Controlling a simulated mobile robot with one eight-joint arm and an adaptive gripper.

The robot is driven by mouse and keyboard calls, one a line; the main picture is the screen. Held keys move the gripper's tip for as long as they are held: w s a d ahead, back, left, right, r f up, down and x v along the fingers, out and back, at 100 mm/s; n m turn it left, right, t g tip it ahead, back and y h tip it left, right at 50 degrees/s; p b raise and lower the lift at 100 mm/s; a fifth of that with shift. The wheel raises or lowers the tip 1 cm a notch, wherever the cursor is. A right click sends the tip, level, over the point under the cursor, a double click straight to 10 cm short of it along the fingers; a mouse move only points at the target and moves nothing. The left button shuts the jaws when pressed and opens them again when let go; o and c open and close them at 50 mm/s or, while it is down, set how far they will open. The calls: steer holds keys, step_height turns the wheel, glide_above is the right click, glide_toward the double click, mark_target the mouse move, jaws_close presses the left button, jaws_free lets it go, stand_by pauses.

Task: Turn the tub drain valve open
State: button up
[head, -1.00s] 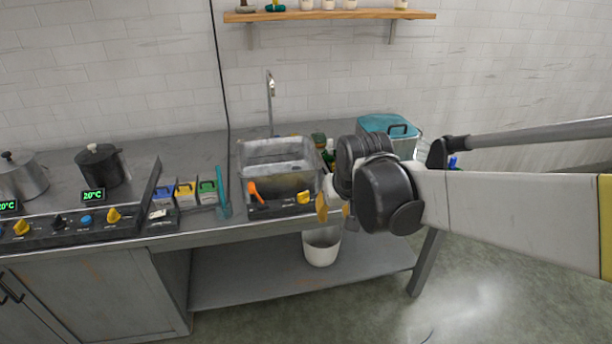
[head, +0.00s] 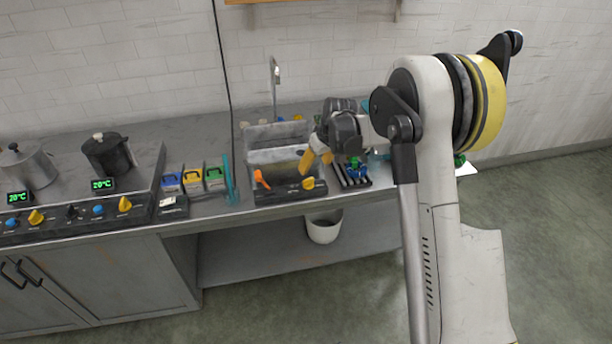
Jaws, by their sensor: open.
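The grey metal tub (head: 268,160) is set into the counter, below a tall tap (head: 274,85). On its dark front panel are an orange lever (head: 262,179) at the left, tilted, and a yellow knob (head: 308,183) at the right. I cannot tell from the picture which one is the drain valve. My gripper (head: 315,161) has yellow fingers and is open and empty. It hangs at the tub's right side, just above the yellow knob and apart from it. The orange lever is farther left. My gripper and arm hide part of the tub's right side.
A teal tool (head: 230,182) stands left of the tub, beside several coloured boxes (head: 193,180). A dark rack (head: 350,178) with green and blue items is right of the tub. A white bucket (head: 322,230) stands on the lower shelf. Two pots (head: 108,153) stand at the left.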

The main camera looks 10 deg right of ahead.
mark_target(308, 179)
steer(key=b+x, duration=0.2)
steer(key=x, duration=0.8)
steer(key=shift+b, duration=0.4)
steer(key=c, duration=1.2)
